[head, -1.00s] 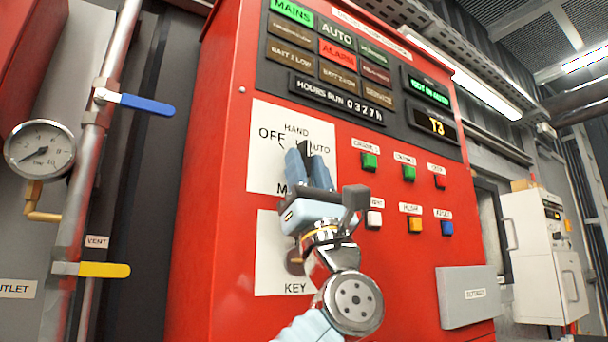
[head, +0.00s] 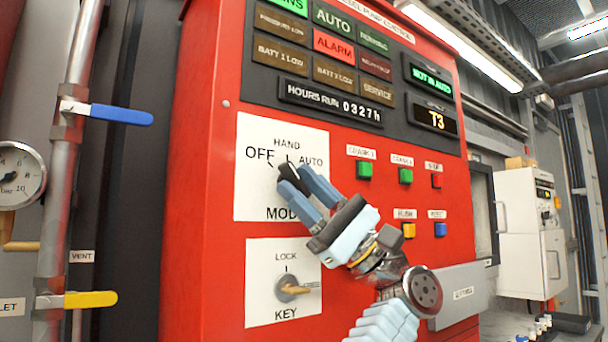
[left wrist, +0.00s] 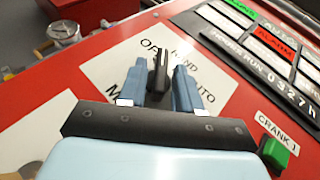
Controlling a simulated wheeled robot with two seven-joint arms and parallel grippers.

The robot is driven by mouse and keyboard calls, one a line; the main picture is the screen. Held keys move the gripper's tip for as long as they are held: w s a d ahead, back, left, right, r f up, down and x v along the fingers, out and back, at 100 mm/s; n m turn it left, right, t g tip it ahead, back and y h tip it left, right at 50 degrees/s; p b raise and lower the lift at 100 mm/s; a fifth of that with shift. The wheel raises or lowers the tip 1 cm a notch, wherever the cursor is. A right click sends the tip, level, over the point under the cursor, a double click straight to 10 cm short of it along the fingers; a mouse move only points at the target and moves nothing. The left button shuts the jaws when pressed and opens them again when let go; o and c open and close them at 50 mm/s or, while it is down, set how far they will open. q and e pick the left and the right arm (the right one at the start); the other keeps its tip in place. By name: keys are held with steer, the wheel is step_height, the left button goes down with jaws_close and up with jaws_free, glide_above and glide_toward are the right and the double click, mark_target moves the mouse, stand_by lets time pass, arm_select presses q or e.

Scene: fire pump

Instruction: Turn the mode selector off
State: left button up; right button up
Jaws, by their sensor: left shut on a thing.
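The mode selector is a black knob (head: 288,173) on a white plate (head: 255,195) marked OFF, HAND and AUTO, on the red pump control panel. Its upper end points up and left, toward the OFF mark. My left gripper (head: 301,183) is shut on the knob, with its blue fingers on either side, and is tilted to the left. In the left wrist view the knob (left wrist: 158,72) stands between the two fingers, its tip near the partly hidden OFF label. The fingers hide part of the MODE label. My right gripper is not in view.
Below is a key switch (head: 291,289) marked LOCK and KEY. Green and red buttons, with CRANK 1 (head: 364,170) nearest, sit to the right. A grey box (head: 462,294) juts out at lower right. Pipes with blue (head: 122,114) and yellow (head: 90,299) valve handles stand at left.

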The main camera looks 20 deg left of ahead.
arm_select(q)
steer(key=shift+n+h+p, duration=0.3)
steer(key=shift+p, duration=0.05)
steer(key=shift+g, duration=0.4)
steer(key=o, duration=0.7)
steer(key=shift+a, duration=0.1)
steer(key=shift+t, duration=0.3)
